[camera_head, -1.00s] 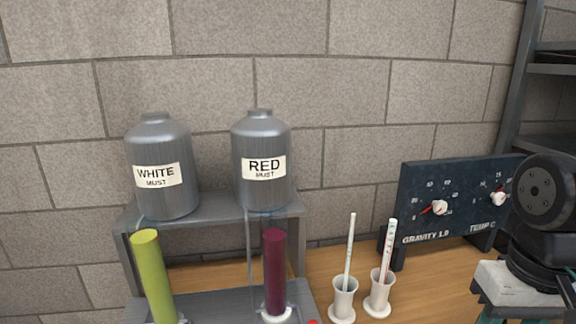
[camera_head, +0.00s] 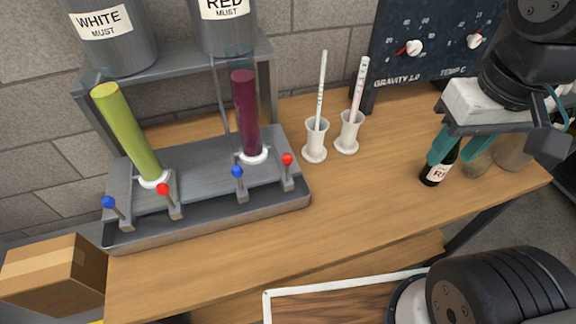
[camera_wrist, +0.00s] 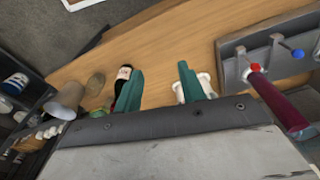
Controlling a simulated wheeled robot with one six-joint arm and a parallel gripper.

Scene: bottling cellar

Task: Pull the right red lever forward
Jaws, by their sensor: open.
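The right red lever (camera_head: 287,159) stands at the right end of the grey dispenser stand (camera_head: 215,208), right of a blue lever (camera_head: 237,171). Its red knob also shows in the wrist view (camera_wrist: 255,68), near the blue knob (camera_wrist: 297,54). A second red lever (camera_head: 163,189) and blue lever (camera_head: 108,202) are on the left half. My gripper (camera_head: 462,150) is at the right side of the table, well away from the lever, with nothing between its teal fingers. In the wrist view (camera_wrist: 160,84) its fingers are spread apart.
Two white cylinders with sticks (camera_head: 316,140) (camera_head: 348,132) stand between the stand and my gripper. A dark bottle (camera_head: 436,172) is beside the fingers. A gauge panel (camera_head: 420,40) stands behind. The front middle of the table is clear.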

